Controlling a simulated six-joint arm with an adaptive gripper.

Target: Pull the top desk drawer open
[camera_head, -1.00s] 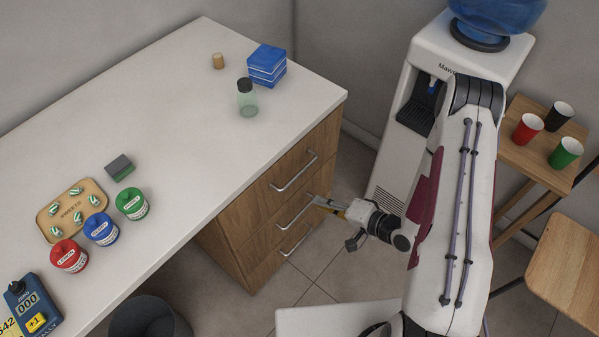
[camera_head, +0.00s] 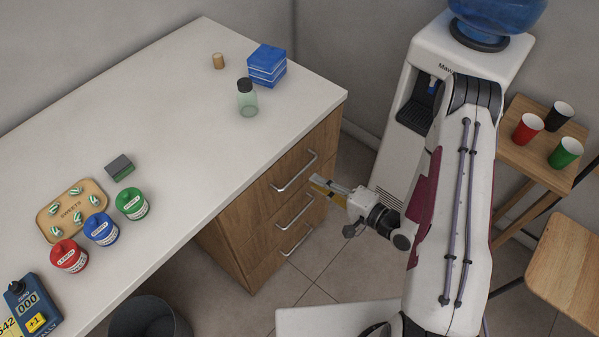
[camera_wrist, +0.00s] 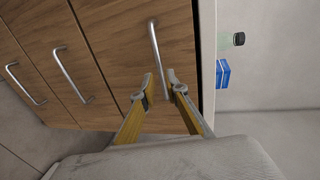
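The desk has a column of three wooden drawers, all shut. The top drawer (camera_head: 279,187) has a metal bar handle (camera_head: 295,172); this drawer is nearest the white desktop in the wrist view, where its handle (camera_wrist: 155,58) runs lengthwise between my fingertips' line. My gripper (camera_head: 316,184) is in front of the drawers, near the top handle and above the middle handle (camera_head: 295,212). In the wrist view my gripper (camera_wrist: 158,86) is open, its two yellow fingers apart on either side of the handle's lower end. Whether they touch the handle I cannot tell.
The bottom drawer handle (camera_head: 297,241) is below. A water cooler (camera_head: 413,120) stands right of the desk, close to my arm. A green bottle (camera_head: 247,102) and blue box stack (camera_head: 267,66) stand on the desktop (camera_head: 180,100). The floor before the drawers is clear.

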